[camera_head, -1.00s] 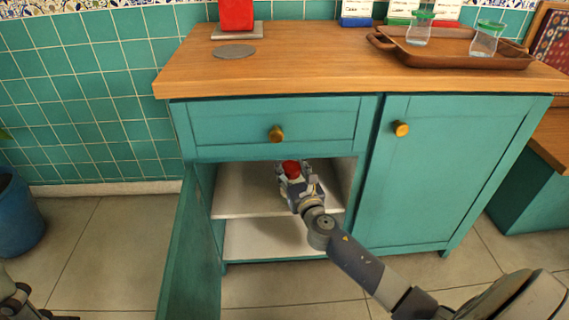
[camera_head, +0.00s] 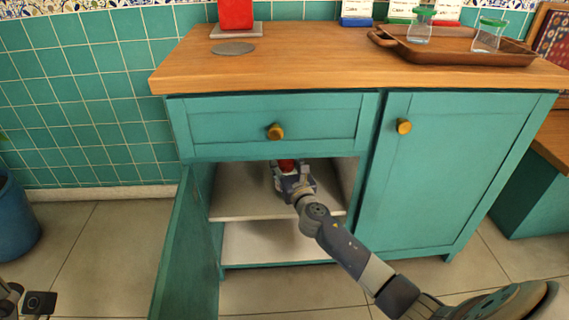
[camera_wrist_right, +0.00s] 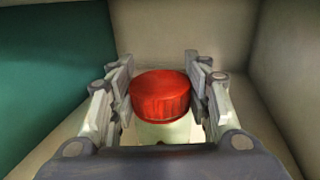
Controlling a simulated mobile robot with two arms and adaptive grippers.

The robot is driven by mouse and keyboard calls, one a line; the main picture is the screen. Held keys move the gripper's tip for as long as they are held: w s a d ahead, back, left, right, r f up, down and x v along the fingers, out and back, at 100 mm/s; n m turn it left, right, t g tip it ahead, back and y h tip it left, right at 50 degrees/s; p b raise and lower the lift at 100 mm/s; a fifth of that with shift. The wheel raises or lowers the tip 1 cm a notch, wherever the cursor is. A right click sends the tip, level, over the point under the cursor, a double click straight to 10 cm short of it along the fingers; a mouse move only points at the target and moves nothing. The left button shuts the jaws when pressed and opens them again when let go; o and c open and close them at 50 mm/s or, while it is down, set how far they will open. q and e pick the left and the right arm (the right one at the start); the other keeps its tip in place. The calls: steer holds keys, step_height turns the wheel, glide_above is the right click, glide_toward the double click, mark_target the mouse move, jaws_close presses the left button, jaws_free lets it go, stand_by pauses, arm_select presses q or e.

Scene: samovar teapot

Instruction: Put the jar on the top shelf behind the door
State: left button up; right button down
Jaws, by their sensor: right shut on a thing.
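The jar has a red lid (camera_wrist_right: 160,95) and a pale body (camera_wrist_right: 163,131), and it stands between the fingers in the right wrist view. My right gripper (camera_head: 288,170) is shut on the jar inside the open left compartment of the teal cabinet, above the upper shelf (camera_head: 235,200). In the head view only a bit of the red lid (camera_head: 286,165) shows. The gripper hides the jar's base, so I cannot tell if it touches the shelf. The open door (camera_head: 178,255) hangs at the left. Part of my left gripper (camera_head: 25,303) shows at the lower left; its fingers are unclear.
A lower shelf (camera_head: 270,243) is bare below. A drawer (camera_head: 330,125) sits just above the compartment, and a closed door (camera_head: 440,180) is at its right. The wooden top holds a tray (camera_head: 450,50) with glass jars. A blue bin (camera_head: 15,220) stands at far left.

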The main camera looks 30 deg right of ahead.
steer(key=shift+r, duration=0.1)
steer(key=c, duration=0.8)
jaws_free()
steer(key=shift+f, duration=0.2)
steer(key=shift+c, duration=0.2)
